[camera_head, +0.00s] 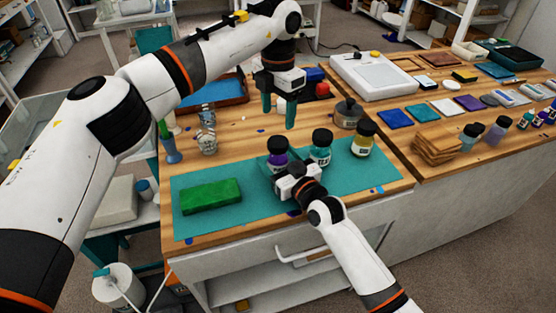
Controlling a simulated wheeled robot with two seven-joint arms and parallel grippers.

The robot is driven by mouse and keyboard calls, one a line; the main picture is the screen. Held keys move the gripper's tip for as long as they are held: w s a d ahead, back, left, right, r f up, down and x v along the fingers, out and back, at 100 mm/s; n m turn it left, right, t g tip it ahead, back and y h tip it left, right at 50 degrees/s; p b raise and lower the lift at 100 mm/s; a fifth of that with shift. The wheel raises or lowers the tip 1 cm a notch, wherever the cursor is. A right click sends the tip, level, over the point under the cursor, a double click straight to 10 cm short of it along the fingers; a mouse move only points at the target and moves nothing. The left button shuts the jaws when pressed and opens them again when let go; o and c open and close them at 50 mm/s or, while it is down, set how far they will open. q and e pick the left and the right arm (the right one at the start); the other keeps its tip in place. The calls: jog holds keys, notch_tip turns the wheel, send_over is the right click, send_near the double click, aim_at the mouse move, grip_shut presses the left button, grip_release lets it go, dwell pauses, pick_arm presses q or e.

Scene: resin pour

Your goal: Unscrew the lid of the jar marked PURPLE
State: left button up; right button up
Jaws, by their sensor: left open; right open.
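Three black-lidded jars stand upright on the teal mat (235,217). The left one, the purple jar (278,160), has purple contents; its label is too small to read. Its black lid (278,145) is on. Beside it are a teal jar (320,153) and a yellow jar (363,145). My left gripper (279,118) is open and empty, fingers pointing down, above and behind the purple jar. My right gripper (284,178) is open, low in front of the purple jar; its body hides the jar's lower part. I cannot tell whether its fingers touch the jar.
A green block (211,196) lies on the mat at left. A metal pot (348,114) stands behind the jars. A patterned cup (207,140) and a blue tray (215,93) are at the back left. The right table holds a white scale (373,76), coloured tiles and stacked wood (436,147).

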aim_at(278, 141)
jog(key=shift+w, duration=0.1)
grip_shut()
pick_arm(q)
jog(key=m, duration=2.6)
jog(key=shift+f+m, duration=0.5)
jog(key=shift+f, duration=3.55)
